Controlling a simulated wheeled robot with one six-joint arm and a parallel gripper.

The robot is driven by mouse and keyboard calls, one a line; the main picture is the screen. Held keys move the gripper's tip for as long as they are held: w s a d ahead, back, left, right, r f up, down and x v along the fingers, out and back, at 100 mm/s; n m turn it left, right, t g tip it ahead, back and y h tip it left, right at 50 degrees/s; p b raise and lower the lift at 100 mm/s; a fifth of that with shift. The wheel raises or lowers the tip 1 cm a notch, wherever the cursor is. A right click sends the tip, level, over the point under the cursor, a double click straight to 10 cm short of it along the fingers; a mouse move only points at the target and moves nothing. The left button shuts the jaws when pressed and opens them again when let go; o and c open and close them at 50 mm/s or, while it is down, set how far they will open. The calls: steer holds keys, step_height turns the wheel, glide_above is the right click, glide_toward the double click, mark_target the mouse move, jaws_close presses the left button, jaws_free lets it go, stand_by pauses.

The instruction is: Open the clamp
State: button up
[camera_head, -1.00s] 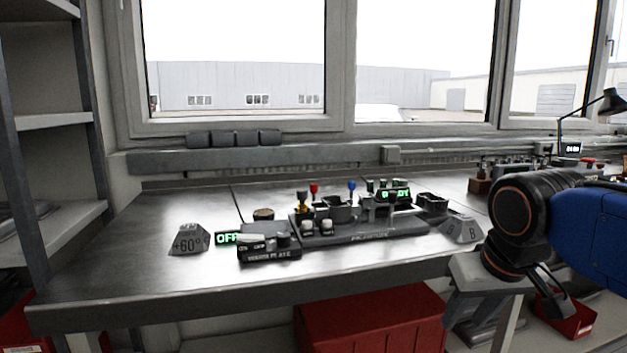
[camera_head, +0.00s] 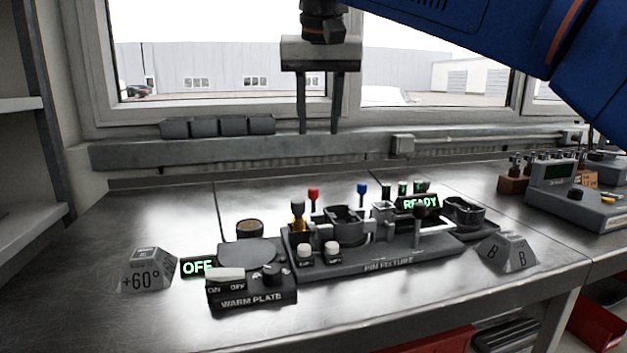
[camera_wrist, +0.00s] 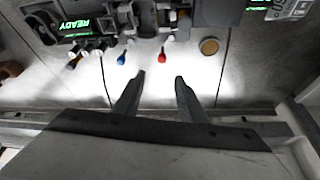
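The dark pin fixture (camera_head: 350,268) stands on the steel bench, with a green READY display (camera_head: 419,203) at its back. Red (camera_head: 313,192) and blue (camera_head: 361,189) knobs stand up on it, and a dark-knobbed upright (camera_head: 419,214) stands towards its right. A grey block (camera_head: 345,225) sits near the middle. I cannot tell which part is the clamp or how it is set. My gripper (camera_head: 318,132) hangs fingers down above the fixture, open and empty. In the wrist view my gripper (camera_wrist: 160,78) has its fingers apart, with the blue (camera_wrist: 121,60) and red (camera_wrist: 162,58) knobs beyond their tips.
A warm plate (camera_head: 252,298) with an OFF display stands left of the fixture. A +60° block (camera_head: 148,270) is further left, a B block (camera_head: 508,253) at right. A grey instrument (camera_head: 575,195) is far right. The window sill rail (camera_head: 240,152) runs behind. Front left bench is clear.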

glide_toward(313, 189)
steer(key=x, duration=0.9)
steer(key=shift+r, duration=0.1)
steer(key=shift+c, duration=0.2)
jaws_close()
